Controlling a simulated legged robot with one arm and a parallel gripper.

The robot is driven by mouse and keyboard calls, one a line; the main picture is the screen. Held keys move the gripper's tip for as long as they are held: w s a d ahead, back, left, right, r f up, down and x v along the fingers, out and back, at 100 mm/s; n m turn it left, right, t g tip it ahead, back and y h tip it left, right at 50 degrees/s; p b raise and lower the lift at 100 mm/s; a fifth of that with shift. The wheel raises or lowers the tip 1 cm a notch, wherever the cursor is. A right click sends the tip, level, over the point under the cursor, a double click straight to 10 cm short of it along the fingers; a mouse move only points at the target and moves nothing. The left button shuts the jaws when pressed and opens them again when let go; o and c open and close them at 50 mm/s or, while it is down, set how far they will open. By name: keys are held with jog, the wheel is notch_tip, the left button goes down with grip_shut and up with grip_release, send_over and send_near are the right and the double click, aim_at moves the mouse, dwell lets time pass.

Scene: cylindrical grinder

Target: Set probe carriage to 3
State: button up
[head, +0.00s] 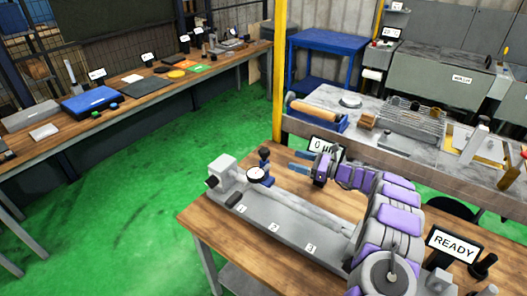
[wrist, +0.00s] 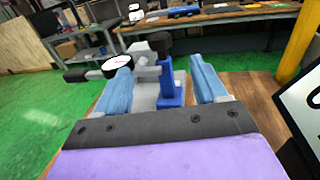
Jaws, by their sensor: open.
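My gripper (head: 290,160) is open, to the right of the post. In the wrist view, the blue post (wrist: 168,88) stands between my two light blue fingers, beyond or level with their tips, with gaps on both sides. The dial (wrist: 117,62) appears beyond the left finger. The carriage's base is partly hidden.
A display (head: 325,146) stands behind my gripper, partly covered by it. A READY display (head: 453,243) stands at the table's right. My arm covers the right part of the bed. A yellow post (head: 279,70) rises behind the wooden table (head: 205,222). Green floor lies left.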

aim_at(260, 149)
jog(key=b+x, duration=0.2)
jog(key=x, duration=1.4)
jog(key=shift+s+b, duration=0.1)
jog(key=shift+b, duration=0.3)
jog(key=shift+d, duration=0.1)
grip_shut()
